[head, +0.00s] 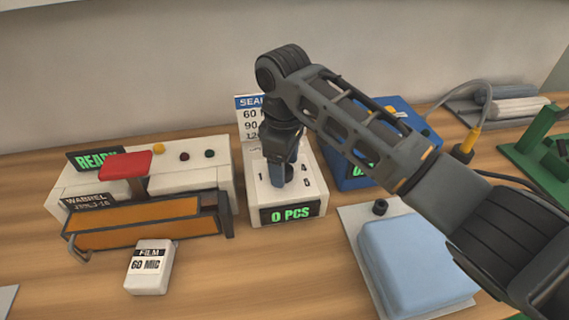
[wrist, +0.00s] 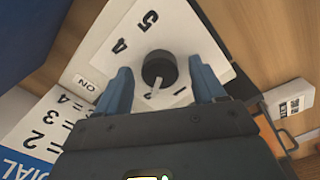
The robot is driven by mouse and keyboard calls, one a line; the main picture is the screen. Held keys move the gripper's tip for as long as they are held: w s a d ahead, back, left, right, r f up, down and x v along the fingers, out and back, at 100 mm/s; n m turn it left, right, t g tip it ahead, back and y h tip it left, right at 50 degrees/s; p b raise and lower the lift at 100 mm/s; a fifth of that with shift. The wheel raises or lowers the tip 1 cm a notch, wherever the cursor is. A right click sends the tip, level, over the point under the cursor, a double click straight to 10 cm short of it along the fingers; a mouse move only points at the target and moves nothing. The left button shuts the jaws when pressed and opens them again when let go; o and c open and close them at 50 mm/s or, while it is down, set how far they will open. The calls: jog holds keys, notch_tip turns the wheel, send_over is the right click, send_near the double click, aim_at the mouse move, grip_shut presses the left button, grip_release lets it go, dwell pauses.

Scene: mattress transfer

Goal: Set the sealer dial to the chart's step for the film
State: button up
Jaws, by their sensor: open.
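My gripper (head: 284,180) points down over the white dial box (head: 310,196), whose display reads "0 PCS". In the wrist view its blue fingers (wrist: 158,70) are open on either side of the black knob (wrist: 160,66), with gaps visible. The knob's white pointer aims toward the bottom of the wrist view, slightly left. Digits 4 and 5 are readable; others are partly hidden by my gripper. The chart (head: 249,117) stands behind the box; its wrist view part (wrist: 32,135) shows "= 2", "= 3", "= 4". The film pack (head: 149,267) reads "FILM 60 MIC".
The sealer (head: 150,222), with a red handle (head: 126,165) and a "READY" display, stands left of the dial box. A blue box (head: 350,175) is close on its right. A light blue block (head: 415,260) lies front right. Bare wood shows in front of the dial box.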

notch_tip(320, 180, up, 8)
jog(key=shift+s+f+b, duration=0.1)
jog(key=shift+f+b, duration=0.15)
jog(key=shift+b, duration=0.1)
dwell(0.4)
